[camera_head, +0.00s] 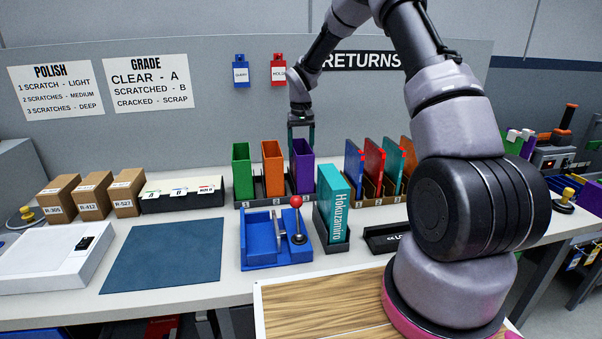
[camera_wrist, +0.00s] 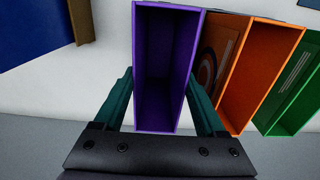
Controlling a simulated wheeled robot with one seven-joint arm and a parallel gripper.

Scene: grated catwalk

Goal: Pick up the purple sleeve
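The purple sleeve (camera_head: 302,168) stands upright in a dark rack (camera_head: 284,196) on the bench, at the right end of a row with a green sleeve (camera_head: 242,171) and an orange sleeve (camera_head: 273,169). In the wrist view the purple sleeve (camera_wrist: 167,65) is an open-topped box, empty as far as I can see. My gripper (camera_head: 301,145) is above and at the sleeve's top. In the wrist view its two teal fingers (camera_wrist: 160,98) are spread, one on each side of the sleeve. Contact with its walls cannot be told.
The orange sleeve (camera_wrist: 262,75) stands close beside the right-hand finger in the wrist view. A teal case (camera_head: 334,202) stands in a holder in front. A blue fixture with a red-knobbed lever (camera_head: 297,203) is nearby. Several coloured cases (camera_head: 374,165) stand to the right. A blue mat (camera_head: 162,255) is clear.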

